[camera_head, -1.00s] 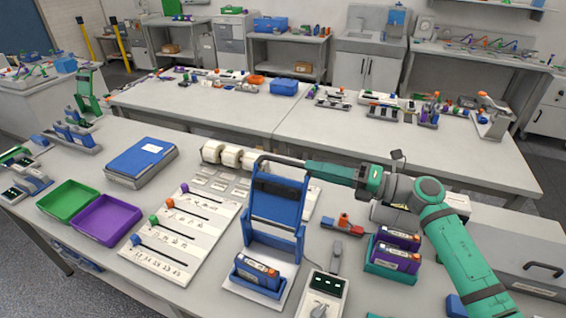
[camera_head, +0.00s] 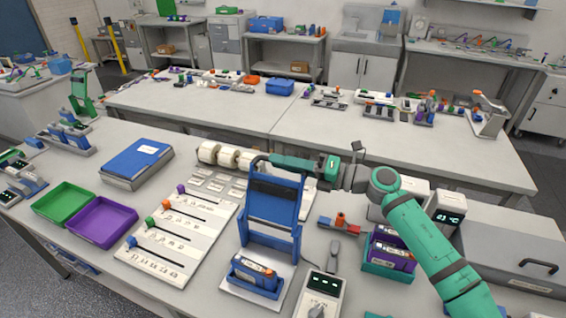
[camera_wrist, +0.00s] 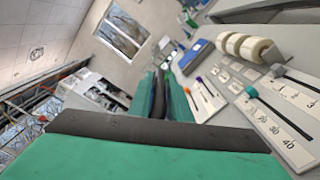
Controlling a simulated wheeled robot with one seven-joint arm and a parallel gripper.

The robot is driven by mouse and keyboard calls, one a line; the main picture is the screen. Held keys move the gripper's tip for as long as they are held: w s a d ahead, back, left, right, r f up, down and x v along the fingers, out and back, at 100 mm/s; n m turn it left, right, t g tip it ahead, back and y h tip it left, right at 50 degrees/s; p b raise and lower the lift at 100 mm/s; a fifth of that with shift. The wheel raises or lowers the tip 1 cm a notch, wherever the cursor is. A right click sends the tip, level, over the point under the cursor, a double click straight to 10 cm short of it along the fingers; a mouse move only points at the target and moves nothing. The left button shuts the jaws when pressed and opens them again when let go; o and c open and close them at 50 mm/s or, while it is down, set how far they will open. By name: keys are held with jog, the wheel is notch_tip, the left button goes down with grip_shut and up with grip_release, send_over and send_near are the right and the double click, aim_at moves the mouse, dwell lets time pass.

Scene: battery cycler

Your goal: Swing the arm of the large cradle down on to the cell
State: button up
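The large cradle (camera_head: 273,210) is a blue frame on a pale base plate, with its wide blue arm standing upright and a dark bar near its top. The cell (camera_head: 254,271), dark with an orange end, lies in the blue holder at the front of the plate, uncovered. My gripper (camera_head: 262,160) is at the top edge of the raised arm, coming from the right. In the wrist view, its teal fingers (camera_wrist: 160,98) show close together with dark material between them. I cannot tell whether they grip the bar or touch it.
A meter with a knob (camera_head: 319,294) stands right of the cradle. A white slider panel (camera_head: 180,232) and purple tray (camera_head: 101,222) lie left. White rolls (camera_head: 228,157) stand behind.

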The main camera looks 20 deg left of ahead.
grip_shut()
jog(key=shift+d, duration=0.1)
jog(key=shift+r, duration=0.1)
